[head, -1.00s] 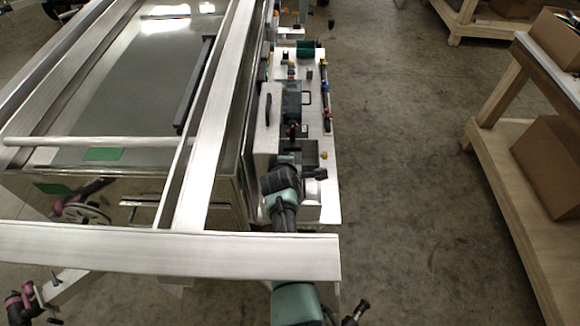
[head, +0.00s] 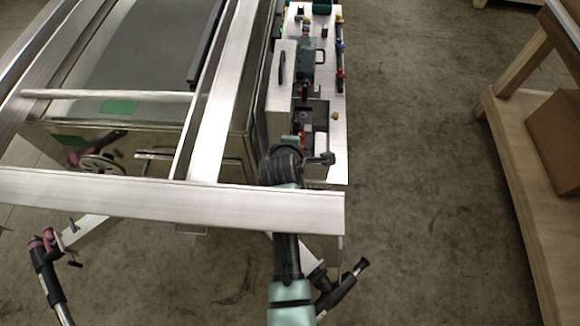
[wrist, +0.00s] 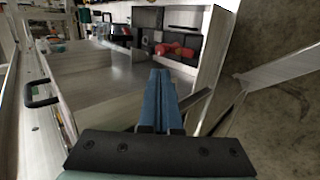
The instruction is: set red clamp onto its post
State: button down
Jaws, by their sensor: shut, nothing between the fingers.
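My gripper (wrist: 160,78) shows in the wrist view with its two blue fingers shut together and nothing between them. Its fingertips point toward a dark open box (wrist: 150,18) with compartments. A red object (wrist: 175,50), which looks like the red clamp, lies in one compartment, apart from the fingers. In the head view, my arm reaches over the near end of the narrow bench; its fingers cannot be made out there. Small red parts (head: 304,91) show on the bench. I cannot tell which post belongs to the clamp.
A metal trailer frame (head: 170,200) crosses close to my arm. A box with a black handle (head: 281,75) stands left of the bench parts. A rail with coloured fittings (head: 340,60) runs along the bench's right side. A wooden table (head: 520,130) is at right; the floor between is clear.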

jog(key=s, duration=0.7)
jog(key=shift+s+a, duration=0.2)
jog(key=shift+a, duration=0.15)
